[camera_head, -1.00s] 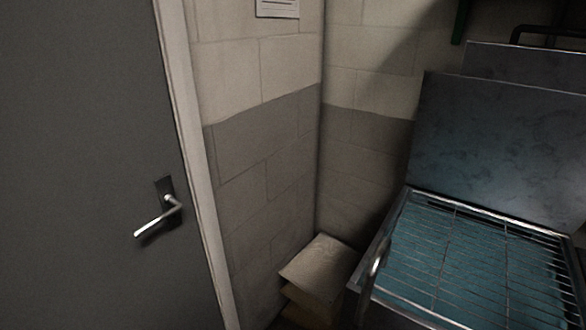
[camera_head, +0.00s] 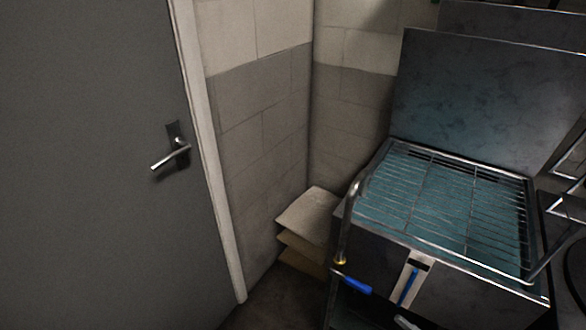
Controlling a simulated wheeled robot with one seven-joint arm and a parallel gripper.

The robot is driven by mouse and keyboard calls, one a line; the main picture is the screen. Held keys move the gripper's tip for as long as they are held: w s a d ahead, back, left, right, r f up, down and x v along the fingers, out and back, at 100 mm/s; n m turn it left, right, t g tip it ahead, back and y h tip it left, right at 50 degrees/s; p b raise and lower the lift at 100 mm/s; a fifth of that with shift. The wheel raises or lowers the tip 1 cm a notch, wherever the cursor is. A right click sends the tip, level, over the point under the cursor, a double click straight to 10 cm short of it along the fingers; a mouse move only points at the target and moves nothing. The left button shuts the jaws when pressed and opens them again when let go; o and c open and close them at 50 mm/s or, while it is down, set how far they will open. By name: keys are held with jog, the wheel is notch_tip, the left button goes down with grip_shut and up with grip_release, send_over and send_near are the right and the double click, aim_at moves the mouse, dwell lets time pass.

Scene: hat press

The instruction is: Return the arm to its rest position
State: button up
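My arm and my gripper do not show in the head view, so I cannot see how the arm is posed or whether the gripper holds anything. The view looks down at a room corner with a metal machine on the right.
A grey door (camera_head: 95,165) with a lever handle (camera_head: 171,157) is shut at the left. A stack of sacks or boxes (camera_head: 309,216) fills the corner. The machine has a wire rack (camera_head: 440,205), an upright plate (camera_head: 487,100) and a blue-gripped lever (camera_head: 351,284). Dark floor (camera_head: 272,298) shows in front.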

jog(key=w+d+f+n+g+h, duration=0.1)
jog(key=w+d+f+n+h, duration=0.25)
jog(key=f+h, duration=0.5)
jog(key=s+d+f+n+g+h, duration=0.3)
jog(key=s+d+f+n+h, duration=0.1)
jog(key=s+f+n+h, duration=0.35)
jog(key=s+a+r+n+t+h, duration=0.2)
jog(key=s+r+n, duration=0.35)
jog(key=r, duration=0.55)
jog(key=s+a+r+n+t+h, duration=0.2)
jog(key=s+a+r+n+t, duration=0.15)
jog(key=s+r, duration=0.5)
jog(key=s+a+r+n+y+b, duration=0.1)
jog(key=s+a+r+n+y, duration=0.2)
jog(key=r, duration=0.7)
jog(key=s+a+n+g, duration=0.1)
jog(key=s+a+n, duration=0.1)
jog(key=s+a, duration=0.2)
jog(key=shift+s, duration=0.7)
